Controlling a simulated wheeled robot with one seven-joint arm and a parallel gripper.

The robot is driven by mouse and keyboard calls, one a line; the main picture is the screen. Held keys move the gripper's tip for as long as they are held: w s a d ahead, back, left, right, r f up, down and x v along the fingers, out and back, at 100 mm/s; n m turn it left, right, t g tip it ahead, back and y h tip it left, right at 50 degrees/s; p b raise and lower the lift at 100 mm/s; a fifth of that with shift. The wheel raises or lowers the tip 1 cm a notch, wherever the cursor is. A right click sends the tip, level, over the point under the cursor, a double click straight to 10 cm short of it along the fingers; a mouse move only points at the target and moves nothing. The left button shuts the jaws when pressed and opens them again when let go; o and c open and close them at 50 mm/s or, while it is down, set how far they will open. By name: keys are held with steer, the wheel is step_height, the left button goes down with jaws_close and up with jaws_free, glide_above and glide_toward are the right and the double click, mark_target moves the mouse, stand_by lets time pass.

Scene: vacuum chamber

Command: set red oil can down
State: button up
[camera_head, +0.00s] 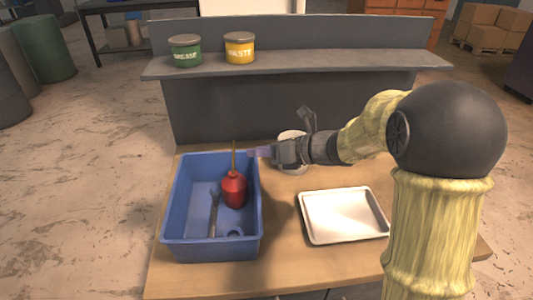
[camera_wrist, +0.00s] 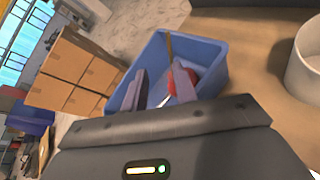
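The red oil can (camera_head: 234,190) stands in the right part of the blue bin (camera_head: 212,250), its thin yellowish spout pointing up. In the wrist view the can (camera_wrist: 173,88) is partly hidden behind a finger, inside the bin (camera_wrist: 213,88). My gripper (camera_head: 254,153) is above the bin's right rim, just right of the spout. In the wrist view my gripper (camera_wrist: 160,85) has its two fingers apart, with nothing visibly clamped between them.
A wrench (camera_head: 214,210) and a ring-shaped piece (camera_head: 236,232) also lie in the bin. A white tray (camera_head: 343,216) sits on the wooden table (camera_head: 285,268). A white cylindrical container (camera_head: 292,166) stands behind my gripper. Green (camera_head: 186,51) and yellow (camera_head: 239,48) tins stand on the shelf.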

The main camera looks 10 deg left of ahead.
steer(key=w+d+f+m+t+h, duration=0.1)
steer(key=d+f+m+t+h, duration=0.15)
steer(key=d+m+h, duration=0.75)
steer(key=d+f+m+t, duration=0.25)
steer(key=d+m, duration=0.45)
steer(key=m, duration=0.8)
steer(key=s+d+f+m+g+h, duration=0.1)
steer(key=s+d+f+m+g, duration=0.1)
steer(key=s+m, duration=0.4)
steer(key=s+d+f+m+g+h, duration=0.1)
steer(key=s+d+f+m+g, duration=0.1)
steer(key=s+m, duration=0.4)
steer(key=s+d+f+m+g+h, duration=0.1)
steer(key=s+d+f+m+g, duration=0.1)
steer(key=s+m, duration=0.5)
steer(key=shift+d+f+m, duration=0.35)
steer(key=shift+f+m, duration=0.35)
